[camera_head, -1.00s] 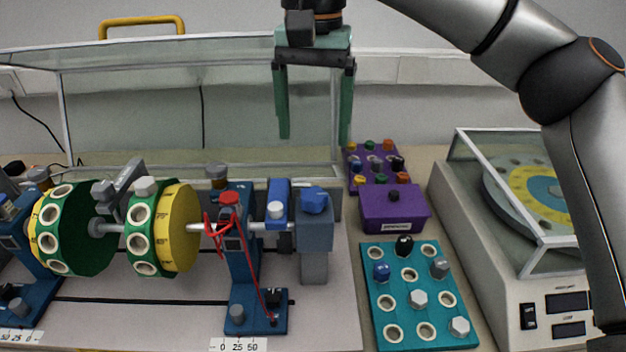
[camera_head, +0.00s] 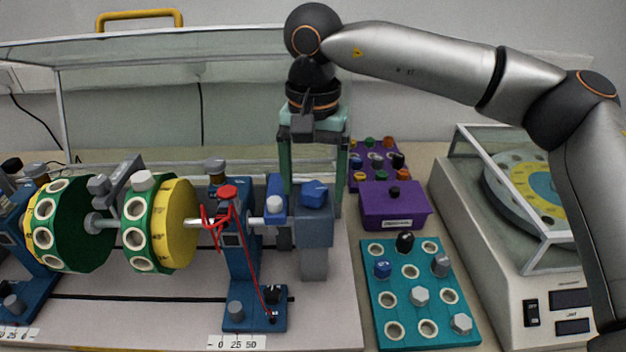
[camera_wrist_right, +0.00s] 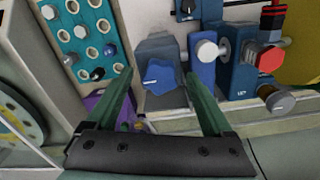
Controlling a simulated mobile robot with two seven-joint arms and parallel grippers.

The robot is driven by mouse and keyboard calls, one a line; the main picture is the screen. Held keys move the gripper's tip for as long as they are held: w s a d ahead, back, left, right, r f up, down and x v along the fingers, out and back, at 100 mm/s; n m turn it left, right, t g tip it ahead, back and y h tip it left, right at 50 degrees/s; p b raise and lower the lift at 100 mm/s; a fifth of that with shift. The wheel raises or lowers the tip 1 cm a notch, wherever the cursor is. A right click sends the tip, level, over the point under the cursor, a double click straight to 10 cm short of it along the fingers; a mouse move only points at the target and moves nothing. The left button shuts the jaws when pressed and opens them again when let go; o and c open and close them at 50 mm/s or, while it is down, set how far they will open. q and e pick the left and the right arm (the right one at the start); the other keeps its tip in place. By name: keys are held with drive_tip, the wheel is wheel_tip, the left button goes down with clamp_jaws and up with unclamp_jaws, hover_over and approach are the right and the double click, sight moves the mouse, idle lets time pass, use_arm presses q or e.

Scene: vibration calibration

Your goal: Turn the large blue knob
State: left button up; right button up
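The large blue knob (camera_head: 315,193) sits on top of a grey-blue block (camera_head: 314,232) at the right end of the shaft rig. It also shows in the right wrist view (camera_wrist_right: 162,77), star-shaped. My right gripper (camera_head: 313,192) points down just behind the knob, its two green fingers wide apart and empty. In the right wrist view the fingertips (camera_wrist_right: 159,77) appear on either side of the knob, with gaps on both sides. I cannot see contact. The lower finger ends are partly hidden by the block in the head view. My left gripper is not in view.
A smaller blue clamp (camera_head: 276,199) stands close left of the block. A purple box (camera_head: 395,210) and a teal board (camera_head: 385,325) with knobs and bolts lie to the right. Glass panels of the rig's cover (camera_head: 150,110) rise behind.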

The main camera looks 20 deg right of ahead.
drive_tip(key=c, duration=0.6)
clamp_jaws()
drive_tip(key=shift+m, duration=0.3)
drive_tip(key=m, duration=0.3)
drive_tip(key=shift+m, duration=0.3)
drive_tip(key=m, duration=0.9)
drive_tip(key=shift+m, duration=0.4)
drive_tip(key=shift+w+m, duration=0.1)
drive_tip(key=shift+m, duration=1.8)
